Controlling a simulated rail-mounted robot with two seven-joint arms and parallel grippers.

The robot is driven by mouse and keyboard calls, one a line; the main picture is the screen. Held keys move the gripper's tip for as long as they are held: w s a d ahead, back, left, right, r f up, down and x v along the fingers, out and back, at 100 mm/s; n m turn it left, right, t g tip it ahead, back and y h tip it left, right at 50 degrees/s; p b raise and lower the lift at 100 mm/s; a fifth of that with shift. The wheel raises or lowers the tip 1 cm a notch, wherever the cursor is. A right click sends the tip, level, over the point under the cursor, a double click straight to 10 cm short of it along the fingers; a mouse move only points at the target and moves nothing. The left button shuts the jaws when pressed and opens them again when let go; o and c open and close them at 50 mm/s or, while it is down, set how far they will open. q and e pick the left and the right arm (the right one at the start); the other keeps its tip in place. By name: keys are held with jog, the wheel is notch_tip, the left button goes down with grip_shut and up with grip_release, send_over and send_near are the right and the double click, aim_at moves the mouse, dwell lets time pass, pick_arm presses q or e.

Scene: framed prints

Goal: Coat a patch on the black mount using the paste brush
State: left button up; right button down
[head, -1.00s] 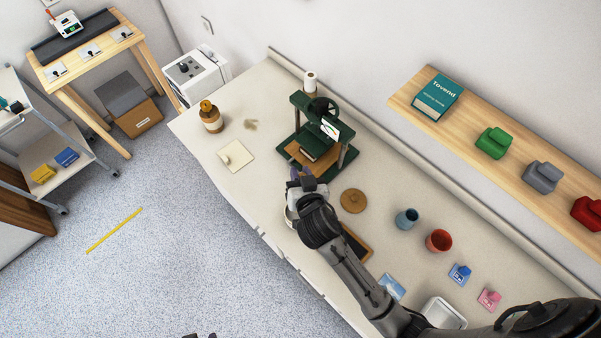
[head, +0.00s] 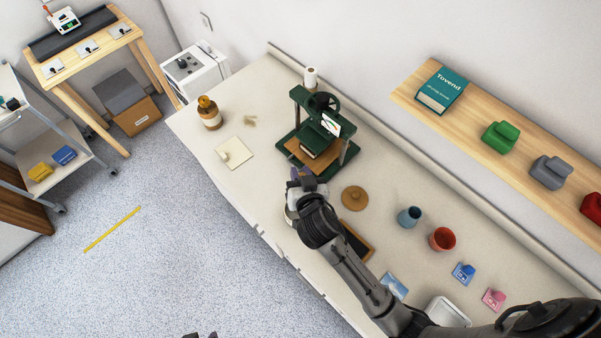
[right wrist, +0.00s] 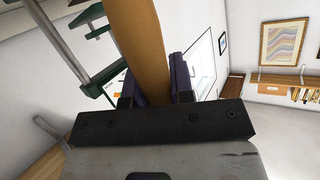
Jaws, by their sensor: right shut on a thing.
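My right gripper (head: 303,183) is over the bench, in front of the green press. In the right wrist view its dark purple fingers (right wrist: 158,85) are shut on a thick orange-brown handle (right wrist: 139,40), seemingly the paste brush. The bristles are not visible. A white round vessel (head: 290,215) lies beside and partly behind the gripper; its contents are hidden. A dark panel with a light brown edge (head: 357,243), possibly the black mount, is partly covered by my right arm. Small dark tips at the bottom edge of the head view may be my left gripper (head: 201,335).
The green press (head: 322,130) stands close beyond the gripper. A wooden disc (head: 354,198), blue cup (head: 409,216) and red cup (head: 442,239) stand to the right.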

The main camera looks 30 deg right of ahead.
jog(key=shift+f, duration=0.35)
dwell(0.3)
jog(key=shift+f+b, duration=0.2)
jog(key=shift+b, duration=0.15)
dwell(0.3)
jog(key=shift+f, duration=0.1)
dwell(0.7)
notch_tip(320, 180, up, 7)
jog(key=p, duration=0.7)
dwell(1.0)
